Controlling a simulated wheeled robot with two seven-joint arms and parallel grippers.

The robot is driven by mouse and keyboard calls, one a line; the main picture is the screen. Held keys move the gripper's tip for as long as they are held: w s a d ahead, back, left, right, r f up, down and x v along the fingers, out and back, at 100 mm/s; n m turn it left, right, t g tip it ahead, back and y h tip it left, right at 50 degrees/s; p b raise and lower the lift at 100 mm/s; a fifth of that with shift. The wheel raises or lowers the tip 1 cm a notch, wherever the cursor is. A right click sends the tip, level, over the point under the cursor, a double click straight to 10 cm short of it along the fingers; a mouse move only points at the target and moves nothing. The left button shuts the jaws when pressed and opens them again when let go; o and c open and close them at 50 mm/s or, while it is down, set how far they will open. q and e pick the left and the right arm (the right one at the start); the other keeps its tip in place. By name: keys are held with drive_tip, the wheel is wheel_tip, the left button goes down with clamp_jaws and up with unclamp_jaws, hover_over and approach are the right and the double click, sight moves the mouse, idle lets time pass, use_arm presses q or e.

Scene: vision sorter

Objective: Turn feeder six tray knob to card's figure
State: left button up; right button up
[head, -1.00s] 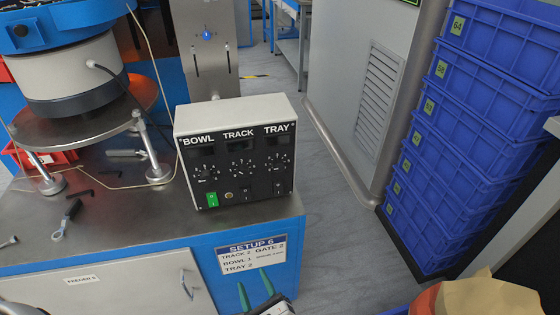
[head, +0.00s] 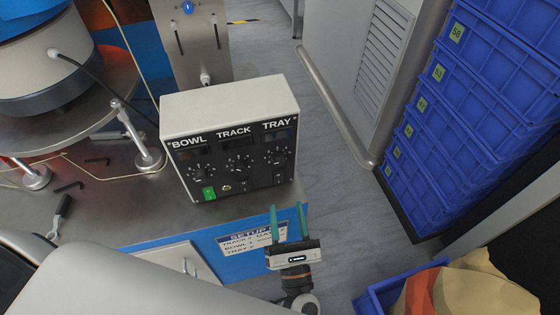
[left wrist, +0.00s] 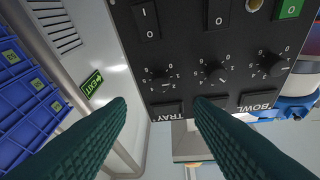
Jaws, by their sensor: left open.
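The feeder control box (head: 230,100) stands on the steel bench top, its black panel labelled BOWL, TRACK and TRAY. The tray knob (head: 277,156) is the rightmost; it also shows in the left wrist view (left wrist: 160,76), where the panel appears upside down. I cannot tell its exact setting. The setup card (head: 236,243) on the blue bench front is partly covered by my left gripper; in the earlier head view it reads TRAY 2. My left gripper (head: 288,207) is open and empty, its green fingers pointing up, below and apart from the tray knob. My right gripper is not in view.
The track knob (head: 238,166) and bowl knob (head: 199,173) sit left of the tray knob, above a green switch (head: 209,193). The bowl feeder (head: 50,70) stands at left. Blue crates (head: 480,100) are stacked at right. Floor right of the box is clear.

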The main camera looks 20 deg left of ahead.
sight(279, 163)
use_arm(q)
drive_tip(key=p+x, duration=0.2)
drive_tip(key=x, duration=0.7)
drive_tip(key=shift+r, duration=0.1)
drive_tip(key=shift+w+a+r, duration=0.1)
drive_tip(key=shift+w+a, duration=0.15)
drive_tip(key=shift+w, duration=0.2)
drive_tip(key=c, duration=1)
drive_tip(key=shift+r+m+h+p, duration=0.25)
drive_tip(key=shift+m+h+p, duration=0.35)
drive_tip(key=shift+m+p, duration=0.5)
drive_tip(key=m+h+p, duration=0.1)
drive_tip(key=m+p, duration=0.2)
drive_tip(key=m+h+p, duration=0.2)
drive_tip(key=m+p, duration=0.1)
drive_tip(key=m, duration=0.1)
drive_tip(key=shift+s+a+r, duration=0.15)
drive_tip(key=shift+m+h+p, duration=0.7)
drive_tip(key=shift+m+p, duration=0.6)
drive_tip(key=shift+p, duration=0.05)
drive_tip(key=shift+f+g, duration=0.2)
drive_tip(key=shift+g, duration=0.1)
